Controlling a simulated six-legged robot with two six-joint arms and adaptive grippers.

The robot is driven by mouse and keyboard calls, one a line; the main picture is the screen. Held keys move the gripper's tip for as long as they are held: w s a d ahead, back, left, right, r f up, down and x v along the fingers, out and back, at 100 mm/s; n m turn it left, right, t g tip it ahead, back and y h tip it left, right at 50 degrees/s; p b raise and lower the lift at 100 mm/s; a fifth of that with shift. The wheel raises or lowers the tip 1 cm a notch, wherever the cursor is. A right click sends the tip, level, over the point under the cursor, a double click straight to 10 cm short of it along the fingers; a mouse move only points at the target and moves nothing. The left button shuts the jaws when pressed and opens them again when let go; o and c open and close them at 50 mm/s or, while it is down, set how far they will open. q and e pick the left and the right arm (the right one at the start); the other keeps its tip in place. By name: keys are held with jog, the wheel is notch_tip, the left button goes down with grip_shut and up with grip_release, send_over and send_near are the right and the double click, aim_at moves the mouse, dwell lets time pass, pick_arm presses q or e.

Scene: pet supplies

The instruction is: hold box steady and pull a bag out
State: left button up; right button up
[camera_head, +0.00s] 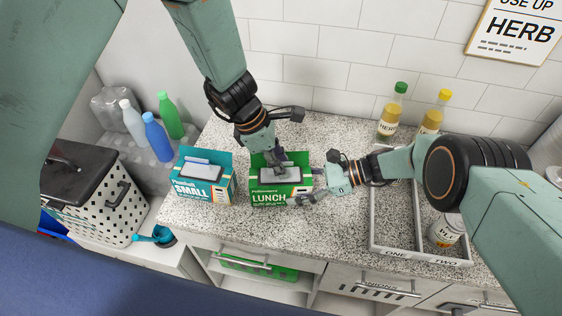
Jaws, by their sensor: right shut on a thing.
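A green box marked LUNCH (268,198) stands upright on the speckled counter, with a pale grey bag (285,174) showing in its top opening. My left gripper (288,142) is above the box from behind, its fingers spread apart, the lower one over the opening. My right gripper (308,187) reaches in from the right and is shut on the right side of the green box. One of its fingers lies across the front face near the right corner. The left gripper hides part of the opening, and contact between its lower finger and the bag cannot be told.
A teal box marked SMALL (205,187), with a pale bag in its top, stands close on the left. A grey divided tray (377,220) lies to the right, holding a jar (446,230). The counter front is clear.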

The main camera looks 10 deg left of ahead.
pick_arm(q)
jog(key=shift+s+d+f, duration=0.15)
jog(key=shift+d+f, duration=0.05)
jog(key=shift+f, duration=0.05)
pick_arm(e)
jog(key=shift+s+r, duration=0.15)
pick_arm(q)
jog(key=shift+w+a+f, duration=0.15)
jog(key=shift+w, duration=0.05)
pick_arm(e)
jog(key=shift+a, duration=0.1)
pick_arm(q)
jog(key=shift+c, duration=0.7)
pick_arm(e)
jog(key=shift+w, duration=0.2)
pick_arm(q)
jog(key=shift+s, duration=0.15)
grip_shut()
pick_arm(e)
jog(key=shift+s, duration=0.2)
pick_arm(q)
jog(key=shift+w, duration=0.25)
pick_arm(e)
jog(key=shift+w, duration=0.15)
